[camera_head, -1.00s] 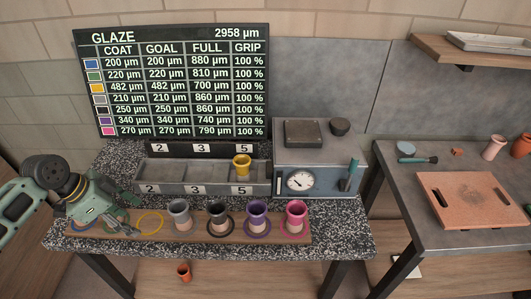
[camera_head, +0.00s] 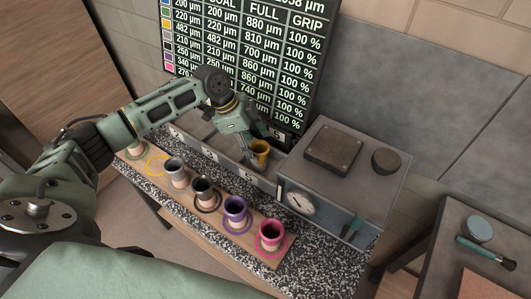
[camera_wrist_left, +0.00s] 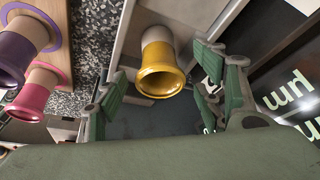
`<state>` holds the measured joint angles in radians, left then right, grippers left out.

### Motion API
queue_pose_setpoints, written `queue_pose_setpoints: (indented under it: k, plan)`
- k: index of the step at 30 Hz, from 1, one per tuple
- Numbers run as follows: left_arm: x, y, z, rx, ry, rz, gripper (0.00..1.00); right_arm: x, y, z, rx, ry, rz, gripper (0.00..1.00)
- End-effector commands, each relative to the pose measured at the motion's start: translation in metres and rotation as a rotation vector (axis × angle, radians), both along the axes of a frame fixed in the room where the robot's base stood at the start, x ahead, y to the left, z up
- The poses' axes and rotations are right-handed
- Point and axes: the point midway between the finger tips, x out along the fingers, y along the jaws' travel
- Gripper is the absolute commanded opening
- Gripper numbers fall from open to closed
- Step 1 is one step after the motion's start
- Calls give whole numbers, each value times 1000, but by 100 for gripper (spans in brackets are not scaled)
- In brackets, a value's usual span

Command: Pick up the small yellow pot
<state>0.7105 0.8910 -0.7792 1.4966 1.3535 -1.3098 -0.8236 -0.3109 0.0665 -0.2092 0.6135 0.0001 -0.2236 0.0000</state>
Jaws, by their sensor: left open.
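The small yellow pot (camera_head: 260,151) stands in the right part of the grey numbered tray (camera_head: 262,180), by the label 5. In the left wrist view the pot (camera_wrist_left: 162,68) shows its flared yellow mouth and pale lower body. My left gripper (camera_head: 252,153) is at the pot in the head view and partly covers it. In the left wrist view its green fingers (camera_wrist_left: 160,88) are spread apart, one on each side of the pot as pictured, with gaps to it. I cannot tell how far the fingers reach along the pot. My right gripper is not in view.
A board in front of the tray holds grey (camera_head: 175,171), black (camera_head: 204,193), purple (camera_head: 235,212) and pink (camera_head: 271,236) pots. A grey box with a dial (camera_head: 301,202) stands close to the tray's right. The glaze board (camera_head: 285,62) rises behind.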

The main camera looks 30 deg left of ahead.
Motion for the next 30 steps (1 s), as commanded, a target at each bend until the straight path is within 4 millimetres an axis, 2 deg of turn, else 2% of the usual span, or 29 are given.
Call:
queue_pose_setpoints:
  k: [6, 12, 19, 30]
  plan:
    - [1, -14, -23, -1, 5, 0, 62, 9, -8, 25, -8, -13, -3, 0]
    - [5, -20, -46, 0, 1, 3, 62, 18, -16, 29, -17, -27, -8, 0]
    - [5, -20, -48, 0, 0, 2, 62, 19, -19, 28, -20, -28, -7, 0]
    - [5, -20, -48, 0, 0, 2, 31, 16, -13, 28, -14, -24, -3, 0]
